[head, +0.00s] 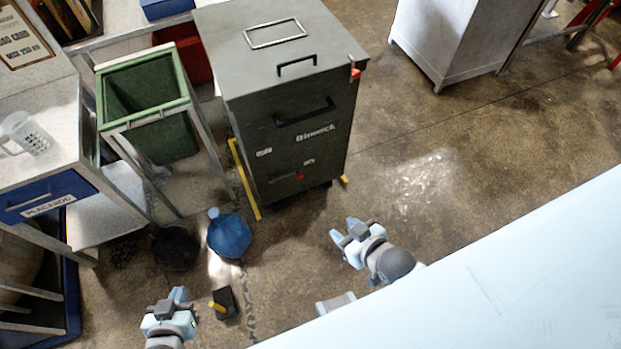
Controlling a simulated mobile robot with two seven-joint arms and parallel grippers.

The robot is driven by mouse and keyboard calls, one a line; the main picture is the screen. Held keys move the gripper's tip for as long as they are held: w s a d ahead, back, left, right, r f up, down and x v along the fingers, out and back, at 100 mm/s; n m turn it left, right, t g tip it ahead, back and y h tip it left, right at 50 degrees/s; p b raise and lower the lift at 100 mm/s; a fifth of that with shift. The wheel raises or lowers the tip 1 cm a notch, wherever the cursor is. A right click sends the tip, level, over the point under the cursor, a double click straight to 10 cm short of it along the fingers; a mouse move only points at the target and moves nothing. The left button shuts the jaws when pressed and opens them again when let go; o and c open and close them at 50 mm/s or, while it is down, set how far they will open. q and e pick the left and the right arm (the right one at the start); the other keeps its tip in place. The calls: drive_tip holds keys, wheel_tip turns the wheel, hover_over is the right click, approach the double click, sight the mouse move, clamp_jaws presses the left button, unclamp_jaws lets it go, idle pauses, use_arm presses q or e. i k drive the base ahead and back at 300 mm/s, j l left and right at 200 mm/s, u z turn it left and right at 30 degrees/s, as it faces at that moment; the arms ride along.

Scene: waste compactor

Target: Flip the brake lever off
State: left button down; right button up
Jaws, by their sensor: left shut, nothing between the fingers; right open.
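The dark grey waste compactor (300,130) stands upright at the centre of the head view. A long yellow bar (244,180) slants down its lower left edge, and a short yellow piece (344,181) shows at its lower right. A small red part (299,176) sits low on its front. I cannot tell for sure which part is the brake lever. My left gripper (178,294) is shut and empty, low at the left, well in front of the compactor. My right gripper (345,229) is open and empty, in front of the compactor's lower right corner, apart from it.
A blue bag-like object (229,235) and a black one (174,248) lie on the floor. A small black-and-yellow object (223,303) is right of my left gripper. A green bin (150,110) in a metal frame stands left of the compactor.

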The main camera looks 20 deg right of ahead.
sight(270, 180)
drive_tip(key=i+l, duration=0.1)
drive_tip(key=l, duration=1.05)
drive_tip(key=i+l, duration=0.15)
drive_tip(key=l, duration=1)
drive_tip(key=i, duration=0.1)
